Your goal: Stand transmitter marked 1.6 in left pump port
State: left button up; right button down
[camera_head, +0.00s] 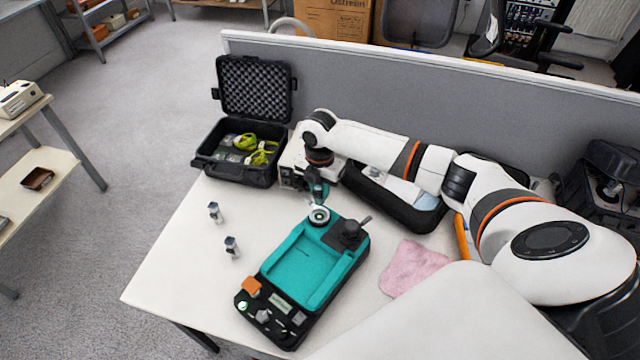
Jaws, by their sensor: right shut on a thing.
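Two small grey-and-dark upright pieces that look like transmitters stand on the white table, one farther back (215,212) and one nearer (232,247). Their markings are too small to read. A teal and black device (300,262), possibly the pump, lies to their right. It has a pale round fitting (319,215) at its far end and a black knob (350,231) beside it. My right gripper (318,192) points down just behind the round fitting. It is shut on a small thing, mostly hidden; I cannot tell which. My left gripper is out of view.
An open black case (240,178) with yellow-green items stands at the back left. A white box (296,167) is partly behind my right wrist. A black tray (408,208) and a pink cloth (414,267) lie to the right. A grey partition (450,105) borders the back. The table's left front is clear.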

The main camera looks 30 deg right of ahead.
aim_at(320, 203)
jog(key=shift+a+f, duration=0.1)
jog(key=shift+f, duration=0.2)
jog(key=shift+f+b, duration=0.55)
jog(key=shift+b, duration=0.2)
notch_tip(320, 203, down, 3)
jog(key=b, duration=0.3)
jog(key=shift+r, duration=0.1)
jog(key=shift+f, duration=0.85)
jog(key=shift+f+b, duration=0.25)
jog(key=shift+b, duration=0.05)
jog(key=c, duration=1.1)
grip_release()
jog(key=shift+r, duration=0.1)
